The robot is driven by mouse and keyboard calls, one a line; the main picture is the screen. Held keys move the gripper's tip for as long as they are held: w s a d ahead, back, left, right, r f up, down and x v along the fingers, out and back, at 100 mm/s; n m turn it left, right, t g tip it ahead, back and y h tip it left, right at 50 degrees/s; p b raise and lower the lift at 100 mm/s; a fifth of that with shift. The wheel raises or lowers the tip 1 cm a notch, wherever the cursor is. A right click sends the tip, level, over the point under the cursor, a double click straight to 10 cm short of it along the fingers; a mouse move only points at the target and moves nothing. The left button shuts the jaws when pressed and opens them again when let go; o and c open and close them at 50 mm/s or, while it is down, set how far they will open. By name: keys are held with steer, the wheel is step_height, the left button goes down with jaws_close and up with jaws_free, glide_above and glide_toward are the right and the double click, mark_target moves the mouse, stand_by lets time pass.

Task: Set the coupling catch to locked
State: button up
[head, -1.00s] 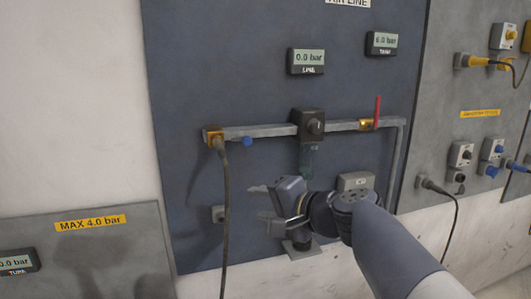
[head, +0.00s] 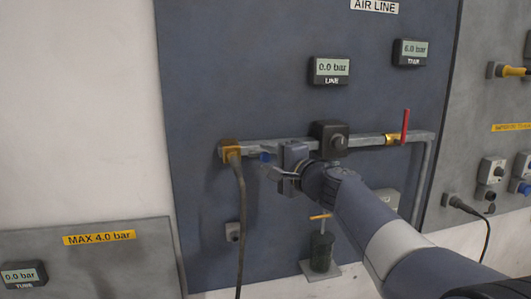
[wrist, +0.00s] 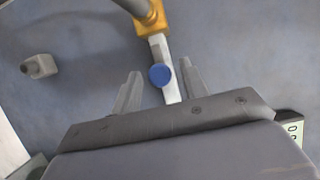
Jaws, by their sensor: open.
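The blue round catch (head: 264,157) sits on the grey pipe just right of the brass coupling (head: 229,147) at the pipe's left end. In the wrist view the blue catch (wrist: 160,75) appears between the fingertips of my open gripper (wrist: 161,82), with a gap on each side. The brass coupling (wrist: 153,18) lies beyond it. In the head view my gripper (head: 268,165) is at the catch and partly covers it. I cannot tell whether the fingers are around the catch or still short of it. No locked or unlocked marking is readable.
A dark hose (head: 239,220) hangs from the coupling. A black regulator (head: 330,138) and a red-handled valve (head: 405,127) are on the pipe to the right. A small grey socket (head: 232,232) is below left. The line display (head: 330,69) reads 0.0 bar.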

steer(key=shift+x, duration=0.85)
jaws_close()
